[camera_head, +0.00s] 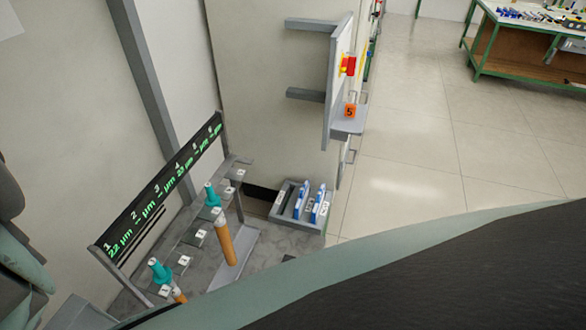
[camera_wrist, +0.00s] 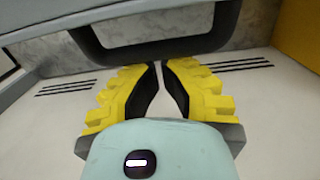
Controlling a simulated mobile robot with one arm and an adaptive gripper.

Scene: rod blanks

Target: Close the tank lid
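In the wrist view a dark U-shaped handle (camera_wrist: 155,52) crosses the top, in front of a mottled grey surface. I cannot tell for sure if it belongs to the tank lid. My gripper (camera_wrist: 159,66) has yellow fingers with black pads. Its fingertips converge at the lower edge of the handle, with a narrow gap between them. I cannot tell whether they touch or grip the handle. In the head view neither the gripper nor a clear tank lid shows; my arm covers the lower right.
A rack with a numbered black sign (camera_head: 160,190) holds teal-topped orange rods (camera_head: 226,243). A grey tray (camera_head: 281,208) with blue-and-white items stands beside it. A wall panel (camera_head: 338,80) carries an orange block (camera_head: 350,111) on a shelf. A green-framed table (camera_head: 530,60) is far right. Open floor (camera_head: 450,140) lies between.

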